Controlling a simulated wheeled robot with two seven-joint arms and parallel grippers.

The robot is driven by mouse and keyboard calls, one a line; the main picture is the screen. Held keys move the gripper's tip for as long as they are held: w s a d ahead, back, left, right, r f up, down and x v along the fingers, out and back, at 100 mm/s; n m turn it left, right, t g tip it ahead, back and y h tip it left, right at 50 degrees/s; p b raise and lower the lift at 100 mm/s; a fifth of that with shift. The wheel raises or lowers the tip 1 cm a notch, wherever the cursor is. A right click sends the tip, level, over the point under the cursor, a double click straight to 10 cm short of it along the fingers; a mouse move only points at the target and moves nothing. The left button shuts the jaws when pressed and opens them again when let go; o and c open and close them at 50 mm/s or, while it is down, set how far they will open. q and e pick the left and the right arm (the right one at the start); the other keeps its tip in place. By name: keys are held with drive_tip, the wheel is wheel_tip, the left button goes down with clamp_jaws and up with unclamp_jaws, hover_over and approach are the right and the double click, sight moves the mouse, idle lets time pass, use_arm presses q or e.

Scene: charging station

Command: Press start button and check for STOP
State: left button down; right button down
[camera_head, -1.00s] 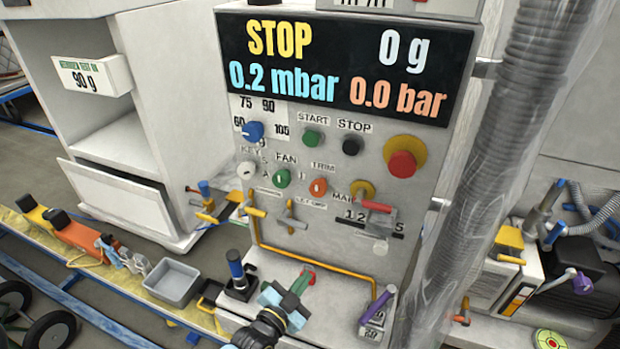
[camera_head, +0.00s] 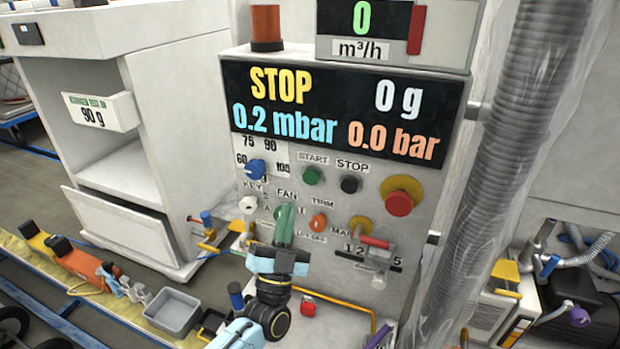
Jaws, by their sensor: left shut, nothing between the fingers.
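The green start button (camera_head: 312,176) sits under the START label on the grey control panel (camera_head: 420,240). The black stop button (camera_head: 350,184) is just right of it under STOP. The dark display (camera_head: 340,110) reads STOP in yellow, 0 g, 0.2 mbar and 0.0 bar. My right gripper is not in view.
A red emergency button on a yellow disc (camera_head: 398,200) is right of the stop button. A ribbed hose (camera_head: 490,170) runs down the right side. A grey tray (camera_head: 173,312) stands at lower left.

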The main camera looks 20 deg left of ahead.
sight(309, 173)
use_arm(q)
drive_tip(key=w+b, duration=0.5)
drive_tip(key=w, duration=0.3)
drive_tip(key=shift+w+a, duration=0.25)
drive_tip(key=shift+w, duration=0.15)
idle(1.7)
drive_tip(key=shift+w+b, duration=0.45)
drive_tip(key=shift+w+b, duration=0.35)
drive_tip(key=shift+w, duration=0.1)
idle(0.5)
idle(0.4)
drive_tip(key=shift+s+p, duration=0.75)
drive_tip(key=shift+s, duration=0.15)
